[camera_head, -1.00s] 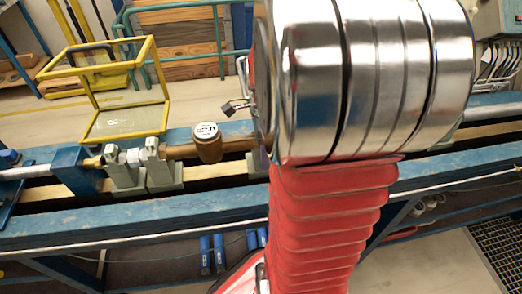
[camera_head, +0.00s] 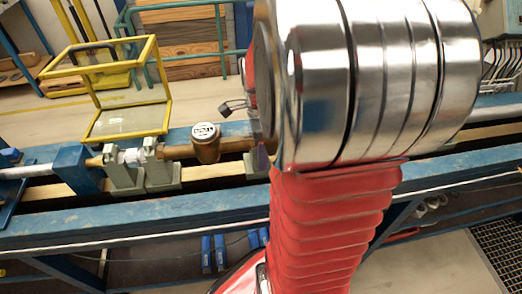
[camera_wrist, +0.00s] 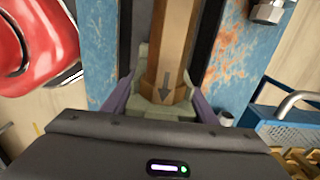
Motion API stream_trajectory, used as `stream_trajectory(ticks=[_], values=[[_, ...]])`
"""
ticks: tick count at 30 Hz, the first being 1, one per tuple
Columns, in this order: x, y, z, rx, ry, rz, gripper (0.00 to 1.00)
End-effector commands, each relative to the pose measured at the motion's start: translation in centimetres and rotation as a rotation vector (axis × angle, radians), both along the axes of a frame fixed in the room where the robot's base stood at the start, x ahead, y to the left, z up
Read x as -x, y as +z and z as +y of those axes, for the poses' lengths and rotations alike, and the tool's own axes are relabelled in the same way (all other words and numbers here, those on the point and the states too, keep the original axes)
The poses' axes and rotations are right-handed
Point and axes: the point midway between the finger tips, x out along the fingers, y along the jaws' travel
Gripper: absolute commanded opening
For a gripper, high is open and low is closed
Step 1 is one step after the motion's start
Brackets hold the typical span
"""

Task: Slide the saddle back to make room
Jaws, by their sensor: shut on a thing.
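A brass water meter (camera_head: 206,145) with a white-faced cap lies along the blue test bench (camera_head: 60,222). Its left end is by two grey-green saddles (camera_head: 124,170) (camera_head: 161,168). Another grey-green saddle (camera_head: 255,166) is under the right end of the meter's pipe, partly hidden by my arm. In the wrist view my gripper (camera_wrist: 163,108) has its purple fingers on either side of that saddle (camera_wrist: 141,90) and is shut on it. The brass pipe (camera_wrist: 173,45), marked with an arrow, runs in the saddle between the fingers. My gripper is mostly hidden in the head view.
A yellow frame with a clear pane (camera_head: 125,122) stands behind the bench at left. A blue clamp block (camera_head: 77,168) is left of the saddles. A metal pipe end (camera_wrist: 285,105) is at right in the wrist view.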

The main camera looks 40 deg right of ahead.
Motion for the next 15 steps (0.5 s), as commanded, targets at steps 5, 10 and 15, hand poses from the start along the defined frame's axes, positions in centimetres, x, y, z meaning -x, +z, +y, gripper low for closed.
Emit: stream_trajectory(ticks=[5,10,15], values=[[-0.11,0.09,0.08,-0.001,0.0,-0.002,0.01],[-0.06,0.06,0.08,-0.002,0.0,-0.001,0.63],[-0.03,0.03,0.06,-0.001,0.0,-0.001,0.74]])
